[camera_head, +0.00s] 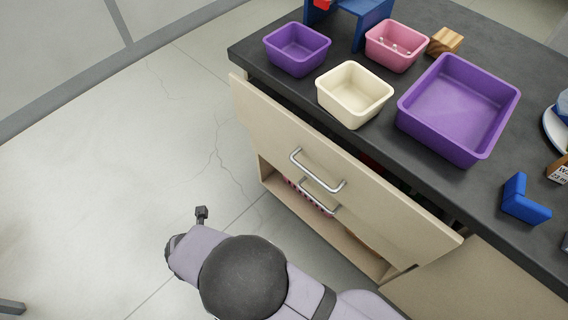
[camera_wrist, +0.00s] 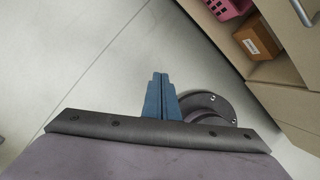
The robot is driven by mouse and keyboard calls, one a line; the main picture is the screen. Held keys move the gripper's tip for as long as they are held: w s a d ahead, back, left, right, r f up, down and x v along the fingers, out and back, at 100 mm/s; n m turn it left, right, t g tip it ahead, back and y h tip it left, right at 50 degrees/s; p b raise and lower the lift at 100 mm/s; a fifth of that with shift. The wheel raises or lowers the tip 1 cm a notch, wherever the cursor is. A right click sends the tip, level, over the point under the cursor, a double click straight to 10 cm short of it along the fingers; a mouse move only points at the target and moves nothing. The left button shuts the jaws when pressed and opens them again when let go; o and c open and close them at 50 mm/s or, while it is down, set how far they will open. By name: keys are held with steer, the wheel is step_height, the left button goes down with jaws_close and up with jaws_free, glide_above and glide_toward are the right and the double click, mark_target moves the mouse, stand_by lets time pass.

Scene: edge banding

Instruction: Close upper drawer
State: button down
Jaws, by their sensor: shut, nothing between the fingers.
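The upper drawer (camera_head: 335,175) has a beige front and a metal bar handle (camera_head: 318,172). Its front stands out from the dark worktop, so it is partly open; the worktop hides most of its inside. A second handle (camera_head: 318,196) shows just below it, partly hidden by the drawer front. My gripper (camera_head: 201,212) is over the floor, to the left of the drawer and apart from it. In the wrist view the fingers (camera_wrist: 160,80) are together with nothing between them. A handle (camera_wrist: 302,12) shows at the top right of the wrist view.
On the worktop (camera_head: 260,66) stand a small purple bin (camera_head: 297,49), a cream bin (camera_head: 355,94), a pink bin (camera_head: 396,46) and a large purple bin (camera_head: 459,108). An open lower space holds a pink basket (camera_wrist: 228,7) and a brown box (camera_wrist: 257,40).

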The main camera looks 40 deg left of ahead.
mark_target(294, 139)
step_height(294, 139, down, 5)
steer(key=a+n+t+b, duration=0.2)
steer(key=b, duration=0.3)
steer(key=w+a+r+m+t+y+p, duration=0.1)
steer(key=w+a+r+t, duration=0.1)
steer(key=w+r+t, duration=0.3)
steer(key=w+a+r+m+t, duration=0.1)
steer(key=w+r+m+t, duration=0.15)
steer(key=r, duration=0.55)
steer(key=w+d+r+m+t+h, duration=0.2)
steer(key=r+m+t, duration=0.3)
steer(key=r, duration=0.7)
steer(key=shift+w+d+r, duration=0.2)
steer(key=shift+w+d, duration=0.35)
steer(key=shift+w, duration=0.05)
steer(key=shift+m, duration=0.25)
steer(key=w+b, duration=0.1)
steer(key=w, duration=1.2)
steer(key=shift+w+f, duration=0.1)
steer(key=shift+w, duration=0.4)
steer(key=shift+w, duration=0.1)
